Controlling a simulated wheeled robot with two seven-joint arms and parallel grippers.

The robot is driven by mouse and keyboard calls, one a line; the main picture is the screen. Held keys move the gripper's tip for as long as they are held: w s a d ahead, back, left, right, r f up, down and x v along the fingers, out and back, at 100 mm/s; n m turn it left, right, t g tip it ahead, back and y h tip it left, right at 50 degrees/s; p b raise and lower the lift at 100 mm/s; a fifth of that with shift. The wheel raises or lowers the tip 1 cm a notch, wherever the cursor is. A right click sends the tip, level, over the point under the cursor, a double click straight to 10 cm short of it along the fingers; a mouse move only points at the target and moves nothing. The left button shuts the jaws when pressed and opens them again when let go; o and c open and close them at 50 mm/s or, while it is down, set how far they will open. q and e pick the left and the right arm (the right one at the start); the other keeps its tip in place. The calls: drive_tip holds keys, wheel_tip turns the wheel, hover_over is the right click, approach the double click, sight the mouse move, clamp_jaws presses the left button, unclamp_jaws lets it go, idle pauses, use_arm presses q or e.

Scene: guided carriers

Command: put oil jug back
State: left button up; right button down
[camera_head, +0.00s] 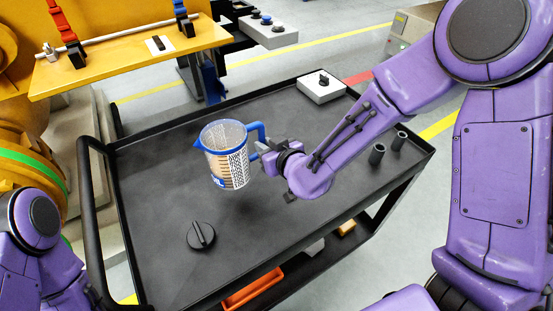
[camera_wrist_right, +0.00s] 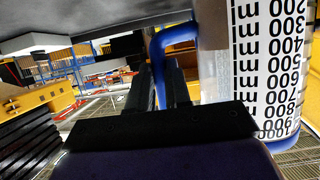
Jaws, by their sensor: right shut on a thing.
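The oil jug (camera_head: 226,156) is a clear measuring jug with a blue rim, a blue handle and printed scale marks. In the head view it is at the middle of the black cart top (camera_head: 150,240), and I cannot tell whether it touches the surface. My right gripper (camera_head: 264,151) is at the jug's right side, shut on its blue handle. In the right wrist view the scale on the jug (camera_wrist_right: 270,70) fills the right side, and the fingers (camera_wrist_right: 158,85) meet the handle. My left gripper is not in view; only part of my left arm shows at the lower left.
A black round knob-like cap (camera_head: 201,235) lies on the cart's front left. A white box with a black knob (camera_head: 321,86) sits at the back right corner. Two dark cups (camera_head: 377,154) stand at the right edge. A yellow shelf (camera_head: 130,60) overhangs the far left.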

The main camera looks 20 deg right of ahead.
drive_tip(key=d+f, duration=0.1)
drive_tip(key=f, duration=0.1)
drive_tip(key=w+d+f, duration=0.1)
drive_tip(key=f, duration=0.2)
drive_tip(key=d+f+p, duration=0.1)
drive_tip(key=d+f, duration=0.1)
drive_tip(key=f, duration=0.1)
drive_tip(key=shift+w+f, duration=0.15)
drive_tip(key=c, duration=1.1)
unclamp_jaws()
drive_tip(key=shift+f, duration=0.15)
